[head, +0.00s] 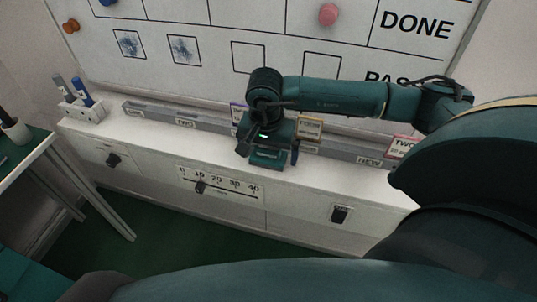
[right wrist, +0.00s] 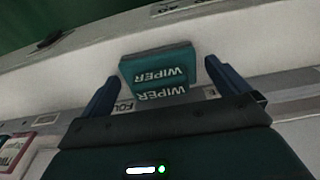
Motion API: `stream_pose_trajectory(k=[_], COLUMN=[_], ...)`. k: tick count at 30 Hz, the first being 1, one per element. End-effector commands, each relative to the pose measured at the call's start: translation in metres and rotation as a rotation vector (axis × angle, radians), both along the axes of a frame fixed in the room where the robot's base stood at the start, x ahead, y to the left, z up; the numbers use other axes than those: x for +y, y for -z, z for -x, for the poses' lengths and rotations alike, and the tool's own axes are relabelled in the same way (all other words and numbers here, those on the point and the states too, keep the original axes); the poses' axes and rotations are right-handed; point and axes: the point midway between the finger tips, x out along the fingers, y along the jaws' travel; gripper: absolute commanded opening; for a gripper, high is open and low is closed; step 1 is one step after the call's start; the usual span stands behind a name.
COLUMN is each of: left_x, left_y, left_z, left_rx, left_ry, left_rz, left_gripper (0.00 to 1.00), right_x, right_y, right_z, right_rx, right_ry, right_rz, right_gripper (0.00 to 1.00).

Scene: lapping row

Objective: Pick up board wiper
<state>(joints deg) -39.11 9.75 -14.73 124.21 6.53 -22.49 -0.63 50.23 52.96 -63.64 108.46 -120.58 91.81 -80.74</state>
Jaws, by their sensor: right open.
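The board wiper (head: 266,160) is a teal block lettered WIPER. It sits at the white ledge below the whiteboard in the head view, partly hidden under my right gripper (head: 268,153). In the right wrist view the wiper (right wrist: 157,68) lies between the two blue fingers of my right gripper (right wrist: 162,77). My left gripper is not in view.
A grey rail (head: 210,124) with several labelled cards runs along the white ledge (head: 150,140). A pen holder (head: 84,110) with markers stands at its left end. The whiteboard (head: 215,75) rises behind. A green-topped table (head: 22,152) is at the left. Knobs and a slider scale (head: 222,186) sit on the front panel.

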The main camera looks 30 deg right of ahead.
Motion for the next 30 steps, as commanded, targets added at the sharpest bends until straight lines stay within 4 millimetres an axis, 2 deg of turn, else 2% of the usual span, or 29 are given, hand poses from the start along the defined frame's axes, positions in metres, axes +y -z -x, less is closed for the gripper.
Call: stream_pose_trajectory(k=[2, 17, 25, 30], left_x=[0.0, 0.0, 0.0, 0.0], left_y=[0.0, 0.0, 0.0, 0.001], left_z=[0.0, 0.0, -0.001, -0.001], left_rx=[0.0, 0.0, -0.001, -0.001], left_ry=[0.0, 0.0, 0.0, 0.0], left_rz=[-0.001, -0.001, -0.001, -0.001], left_gripper=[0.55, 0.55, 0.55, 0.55], right_x=[0.0, 0.0, 0.0, 0.0], right_y=[0.0, -0.001, -0.005, -0.03], right_z=[0.0, 0.0, 0.0, -0.001], right_rx=[0.0, 0.0, -0.001, -0.005], right_ry=[0.0, 0.0, 0.0, 0.0], right_rz=[0.0, 0.0, 0.0, 0.0], right_gripper=[0.95, 0.54, 0.54, 0.54])
